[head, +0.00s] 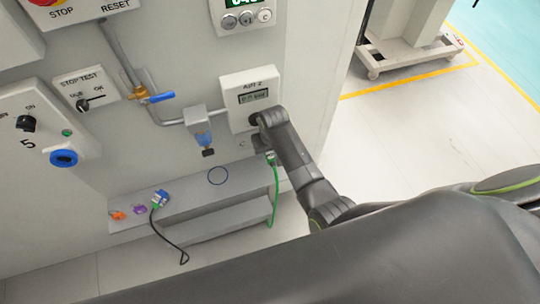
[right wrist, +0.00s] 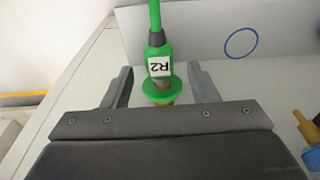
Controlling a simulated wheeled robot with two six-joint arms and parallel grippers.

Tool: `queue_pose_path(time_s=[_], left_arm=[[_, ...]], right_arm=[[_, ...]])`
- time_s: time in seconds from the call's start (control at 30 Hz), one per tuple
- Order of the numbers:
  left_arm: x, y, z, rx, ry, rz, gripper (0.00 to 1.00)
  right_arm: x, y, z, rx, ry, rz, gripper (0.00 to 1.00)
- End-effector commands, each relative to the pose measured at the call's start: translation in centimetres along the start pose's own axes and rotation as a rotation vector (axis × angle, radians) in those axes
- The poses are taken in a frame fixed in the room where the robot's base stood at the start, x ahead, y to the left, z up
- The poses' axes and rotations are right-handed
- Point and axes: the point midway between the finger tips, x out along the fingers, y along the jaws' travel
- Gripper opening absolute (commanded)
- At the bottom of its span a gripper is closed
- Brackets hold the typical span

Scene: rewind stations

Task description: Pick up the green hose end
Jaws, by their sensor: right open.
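The green hose end (head: 271,158) hangs below the AIR 2 panel in the head view, with its green hose running down to the ledge. In the right wrist view the green hose end (right wrist: 158,62) has a white label reading R2 upside down, a green flange and a brass-coloured tip partly hidden by my gripper. My right gripper (right wrist: 162,85) is open, with one finger on each side of the hose end and gaps showing. In the head view my right gripper (head: 262,143) is at the AIR 2 panel, mostly hidden by its wrist. My left gripper is not in view.
A blue-handled valve (head: 157,98) is further left. A ledge (head: 190,205) below bears a blue plug (head: 159,198) with a black cable. Open floor lies right.

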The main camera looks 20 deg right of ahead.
Motion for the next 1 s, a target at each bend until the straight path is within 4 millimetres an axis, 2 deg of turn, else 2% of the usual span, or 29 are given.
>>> queue_pose_path(time_s=[0.2,0.47,0.83,1.0], left_arm=[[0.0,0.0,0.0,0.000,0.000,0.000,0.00],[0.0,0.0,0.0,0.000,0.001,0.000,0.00],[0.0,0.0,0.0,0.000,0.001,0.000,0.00],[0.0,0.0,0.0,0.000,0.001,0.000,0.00]], right_arm=[[1.6,0.1,-0.1,0.000,0.001,0.001,0.54],[1.6,0.0,-0.1,0.001,0.002,0.001,0.52],[1.6,0.0,-0.1,0.001,0.002,0.000,0.04],[1.6,0.0,-0.1,0.000,0.003,0.000,0.04]])
